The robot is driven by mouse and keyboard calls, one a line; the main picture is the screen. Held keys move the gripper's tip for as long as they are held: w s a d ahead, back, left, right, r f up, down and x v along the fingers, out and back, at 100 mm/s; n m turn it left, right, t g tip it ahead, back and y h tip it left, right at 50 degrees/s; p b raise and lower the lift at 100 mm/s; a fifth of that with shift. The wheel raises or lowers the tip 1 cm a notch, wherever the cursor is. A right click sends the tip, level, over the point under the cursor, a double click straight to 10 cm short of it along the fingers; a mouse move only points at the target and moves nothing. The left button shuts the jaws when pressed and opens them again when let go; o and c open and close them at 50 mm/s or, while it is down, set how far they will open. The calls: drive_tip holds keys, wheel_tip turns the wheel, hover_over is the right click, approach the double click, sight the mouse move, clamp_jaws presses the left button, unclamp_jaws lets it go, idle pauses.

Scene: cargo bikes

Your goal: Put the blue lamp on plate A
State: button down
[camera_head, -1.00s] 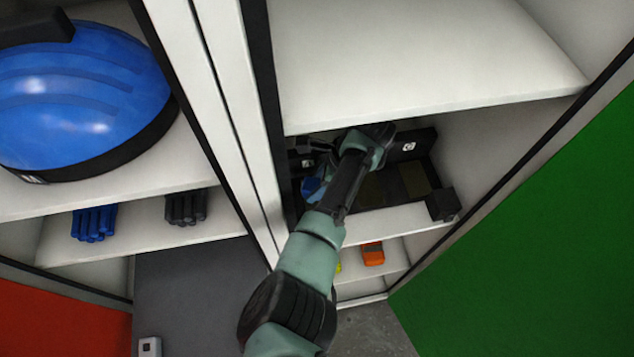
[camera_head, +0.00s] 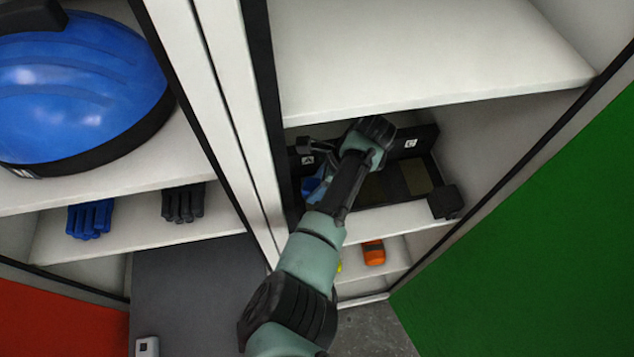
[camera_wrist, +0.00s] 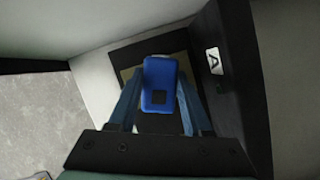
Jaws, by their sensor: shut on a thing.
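The blue lamp (camera_wrist: 160,85) is between the fingers of my gripper (camera_wrist: 160,100) in the wrist view, and the gripper is shut on it. Below it is a dark plate with an olive patch (camera_wrist: 128,74), beside a black wall with the label A (camera_wrist: 214,61). I cannot tell whether the lamp touches the plate. In the head view my gripper (camera_head: 318,172) reaches into the shelf compartment at the left end of a black tray (camera_head: 405,197), near label A (camera_head: 307,160). A bit of blue shows there; my arm hides much of it. Label C (camera_head: 410,143) stands farther right.
A white shelf board (camera_head: 420,70) lies above the compartment, and an upright cabinet wall (camera_head: 262,110) is close on the left. A black block (camera_head: 445,202) stands at the tray's right end. An orange item (camera_head: 373,253) lies on the shelf below.

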drive_tip(key=shift+f, duration=0.25)
drive_tip(key=shift+c, duration=1.3)
unclamp_jaws()
drive_tip(key=v, duration=1.2)
drive_tip(key=shift+b, duration=0.45)
